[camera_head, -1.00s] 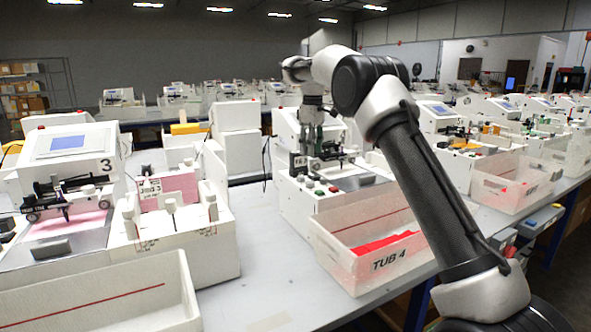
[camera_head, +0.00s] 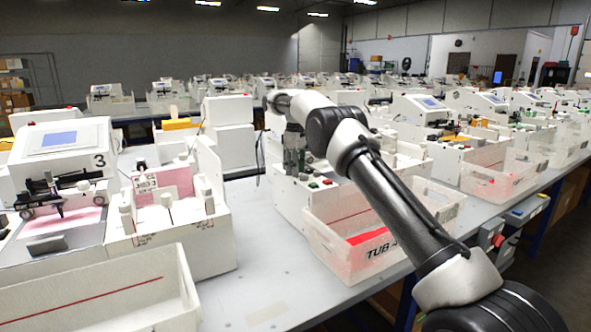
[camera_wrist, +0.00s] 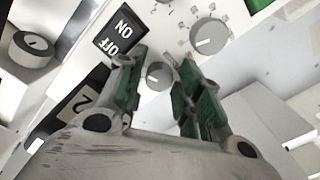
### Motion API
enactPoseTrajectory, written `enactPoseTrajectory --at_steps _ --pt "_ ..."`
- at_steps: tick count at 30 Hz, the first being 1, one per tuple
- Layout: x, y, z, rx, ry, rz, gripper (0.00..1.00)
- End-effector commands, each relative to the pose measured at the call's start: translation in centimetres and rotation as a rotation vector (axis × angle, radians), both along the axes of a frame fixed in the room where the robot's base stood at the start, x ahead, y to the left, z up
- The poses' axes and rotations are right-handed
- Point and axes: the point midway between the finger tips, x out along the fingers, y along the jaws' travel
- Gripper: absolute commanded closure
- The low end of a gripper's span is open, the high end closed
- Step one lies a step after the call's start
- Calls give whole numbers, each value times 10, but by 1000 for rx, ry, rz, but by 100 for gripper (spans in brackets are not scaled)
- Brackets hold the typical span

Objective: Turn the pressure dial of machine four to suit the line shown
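Machine four (camera_head: 292,200) is a white unit behind the tub marked TUB 4; my arm hides much of it, including its screen. My gripper (camera_head: 293,160) points down over its control panel. In the wrist view my gripper (camera_wrist: 162,70) is open, with a small grey knob (camera_wrist: 158,76) showing between its fingers; I cannot tell whether they touch it. A larger grey dial (camera_wrist: 210,37) with marks around it sits just beyond the right finger. An ON/OFF plate (camera_wrist: 118,35) is beyond the left finger. No label naming pressure and no drawn line on machine four is readable.
Bare grey table (camera_head: 265,275) lies between. Another round knob (camera_wrist: 35,47) shows at left.

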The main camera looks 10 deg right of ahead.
Motion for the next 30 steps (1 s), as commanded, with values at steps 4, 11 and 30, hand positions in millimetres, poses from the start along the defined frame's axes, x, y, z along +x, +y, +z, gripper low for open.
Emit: enactPoseTrajectory --at_steps 4,11,30 --pt "0 0 0 0 0 0 70" --pt "0 0 0 0 0 0 98" --pt "1 0 1 0 0 283 98"
